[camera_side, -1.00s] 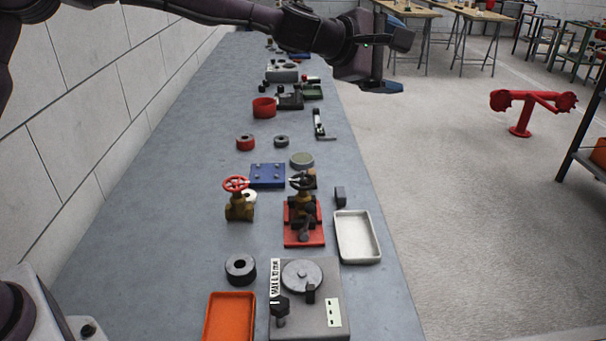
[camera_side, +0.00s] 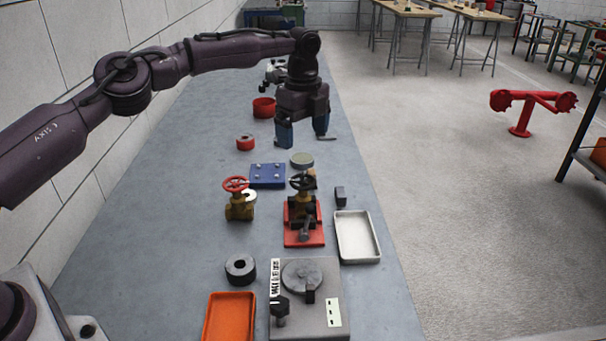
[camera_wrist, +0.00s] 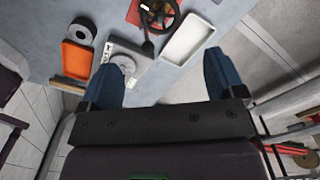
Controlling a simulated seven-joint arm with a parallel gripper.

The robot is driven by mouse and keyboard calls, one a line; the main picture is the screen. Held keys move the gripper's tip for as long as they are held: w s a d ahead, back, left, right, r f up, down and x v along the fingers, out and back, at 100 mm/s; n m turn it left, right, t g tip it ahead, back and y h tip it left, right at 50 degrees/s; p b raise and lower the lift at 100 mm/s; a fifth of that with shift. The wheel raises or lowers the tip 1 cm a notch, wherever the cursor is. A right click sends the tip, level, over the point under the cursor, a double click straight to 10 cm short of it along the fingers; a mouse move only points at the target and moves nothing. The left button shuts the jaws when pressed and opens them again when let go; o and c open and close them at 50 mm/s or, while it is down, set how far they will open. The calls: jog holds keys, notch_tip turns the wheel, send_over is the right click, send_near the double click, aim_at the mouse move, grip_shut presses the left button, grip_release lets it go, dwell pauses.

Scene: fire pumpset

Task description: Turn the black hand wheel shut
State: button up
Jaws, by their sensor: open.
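The black hand wheel (camera_side: 302,182) sits on top of a brass valve (camera_side: 302,207), which stands on a red base plate (camera_side: 304,236) on the bench. The wheel also shows at the top of the wrist view (camera_wrist: 158,14). My gripper (camera_side: 304,140) points down with its blue fingers spread and nothing between them. In the side view it appears above and beyond the wheel, apart from it. In the wrist view the fingers (camera_wrist: 165,78) are wide apart and the wheel lies beyond their tips.
A second brass valve with a red wheel (camera_side: 236,184) stands just left. A white tray (camera_side: 357,237) is close on the right, with a small dark block (camera_side: 340,196) behind it. A blue plate (camera_side: 267,175) lies behind the valves. A grey box (camera_side: 306,310) and orange tray (camera_side: 229,318) are in front.

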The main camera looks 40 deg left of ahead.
aim_at(303, 174)
notch_tip(303, 174, down, 11)
jog(key=shift+r, duration=0.1)
dwell(0.3)
jog(key=c, duration=0.9)
